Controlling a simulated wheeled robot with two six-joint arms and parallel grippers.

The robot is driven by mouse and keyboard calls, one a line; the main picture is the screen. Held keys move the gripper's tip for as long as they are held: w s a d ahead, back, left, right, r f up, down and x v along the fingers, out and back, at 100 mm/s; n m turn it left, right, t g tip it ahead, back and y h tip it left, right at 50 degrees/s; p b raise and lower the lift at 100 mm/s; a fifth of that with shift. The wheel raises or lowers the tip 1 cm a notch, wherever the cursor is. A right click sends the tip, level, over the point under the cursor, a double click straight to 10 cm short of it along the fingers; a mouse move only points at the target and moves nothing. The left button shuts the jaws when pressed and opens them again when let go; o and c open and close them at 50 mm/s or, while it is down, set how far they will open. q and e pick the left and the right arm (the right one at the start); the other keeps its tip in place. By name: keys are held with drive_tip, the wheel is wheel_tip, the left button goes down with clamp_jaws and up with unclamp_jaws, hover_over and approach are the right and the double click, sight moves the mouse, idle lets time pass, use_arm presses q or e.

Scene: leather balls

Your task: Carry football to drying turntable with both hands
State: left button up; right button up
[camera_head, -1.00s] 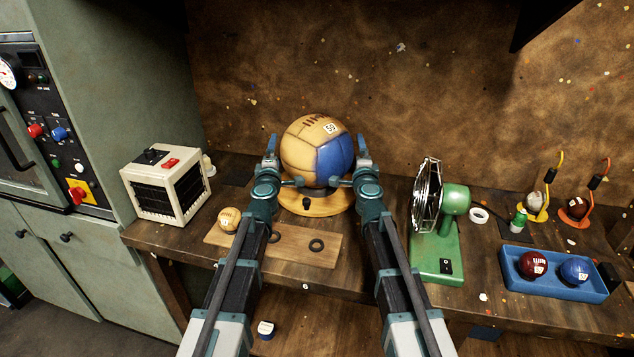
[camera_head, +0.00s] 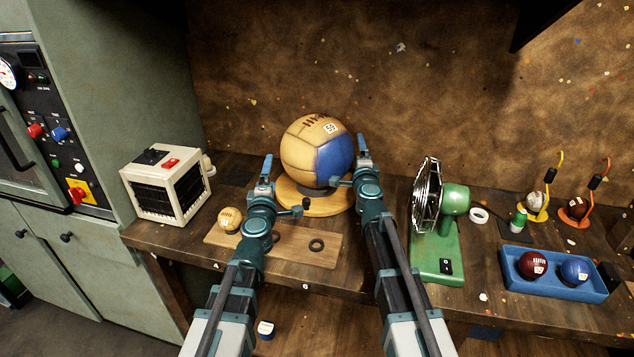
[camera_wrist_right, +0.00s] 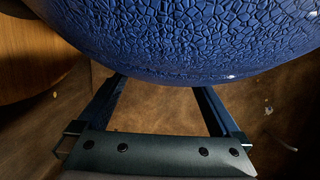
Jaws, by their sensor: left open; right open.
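The football (camera_head: 306,157), tan with a blue panel and a tag reading 59, rests on the round wooden turntable (camera_head: 327,207) at the back of the bench. My left gripper (camera_head: 269,172) is open and empty, a little left of the ball and apart from it. My right gripper (camera_head: 350,163) is open close beside the ball's right, blue side. In the right wrist view the ball's cracked blue surface (camera_wrist_right: 190,35) fills the top, just beyond the open fingers (camera_wrist_right: 160,95). I cannot tell whether they touch it. The turntable's wood edge (camera_wrist_right: 35,60) shows at left there.
A wooden board (camera_head: 290,249) with a small tan ball (camera_head: 229,219) and dark rings lies in front. A cream heater box (camera_head: 167,186) stands left. A green fan (camera_head: 440,220) and a blue tray (camera_head: 553,286) with two balls stand right.

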drive_tip(key=s, duration=1.2)
drive_tip(key=shift+w, duration=0.15)
use_arm(q)
drive_tip(key=shift+w, duration=0.75)
use_arm(e)
drive_tip(key=w, duration=1.1)
drive_tip(key=shift+w, duration=0.4)
use_arm(q)
drive_tip(key=shift+s, duration=0.1)
